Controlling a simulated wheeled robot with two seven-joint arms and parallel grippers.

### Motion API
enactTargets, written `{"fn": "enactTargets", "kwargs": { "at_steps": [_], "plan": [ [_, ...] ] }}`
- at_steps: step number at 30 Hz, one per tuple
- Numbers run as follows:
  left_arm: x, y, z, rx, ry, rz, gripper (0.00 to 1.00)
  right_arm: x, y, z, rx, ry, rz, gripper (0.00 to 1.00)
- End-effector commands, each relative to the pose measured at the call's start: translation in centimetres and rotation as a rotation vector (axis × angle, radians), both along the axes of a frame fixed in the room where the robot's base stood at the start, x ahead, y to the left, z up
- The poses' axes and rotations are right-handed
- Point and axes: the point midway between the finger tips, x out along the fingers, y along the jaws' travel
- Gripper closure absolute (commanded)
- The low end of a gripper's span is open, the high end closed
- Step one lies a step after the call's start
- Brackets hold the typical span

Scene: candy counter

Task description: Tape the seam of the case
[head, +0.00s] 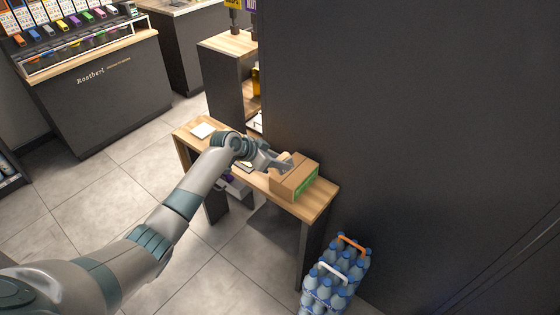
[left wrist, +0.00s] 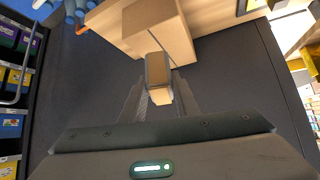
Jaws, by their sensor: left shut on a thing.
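The case is a brown cardboard box (head: 291,184) with a green label on its side, standing on a narrow wooden table (head: 318,205). In the left wrist view the case (left wrist: 152,17) shows at the top, beyond the fingers. My left gripper (head: 284,164) is at the far left side of the case, close to its top. In the left wrist view my left gripper (left wrist: 158,98) is shut on a small brown and tan block-like thing (left wrist: 157,70); I cannot tell whether it is the tape. It appears against or very near the case. The seam is not clear. My right gripper is not in view.
A white sheet or pad (head: 202,130) lies at the table's far end. A dark wall (head: 420,130) rises right behind the table. Packs of blue bottles (head: 332,280) stand on the floor at the table's near end. A candy counter (head: 110,95) is at the far left.

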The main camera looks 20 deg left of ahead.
Motion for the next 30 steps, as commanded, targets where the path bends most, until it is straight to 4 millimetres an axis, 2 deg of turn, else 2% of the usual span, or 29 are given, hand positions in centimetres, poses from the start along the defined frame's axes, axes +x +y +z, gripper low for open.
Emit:
{"fn": "enactTargets", "kwargs": {
  "at_steps": [3, 13, 30],
  "plan": [
    [0.0, 0.0, -1.3, 0.000, 0.000, 0.000, 0.92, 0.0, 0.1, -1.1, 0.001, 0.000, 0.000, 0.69],
    [0.0, 0.0, -3.5, -0.001, -0.001, 0.000, 0.92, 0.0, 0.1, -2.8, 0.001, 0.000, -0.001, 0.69],
    [0.0, 0.0, -4.0, -0.001, -0.001, 0.000, 0.92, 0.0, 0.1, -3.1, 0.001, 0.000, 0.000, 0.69]
  ]
}}
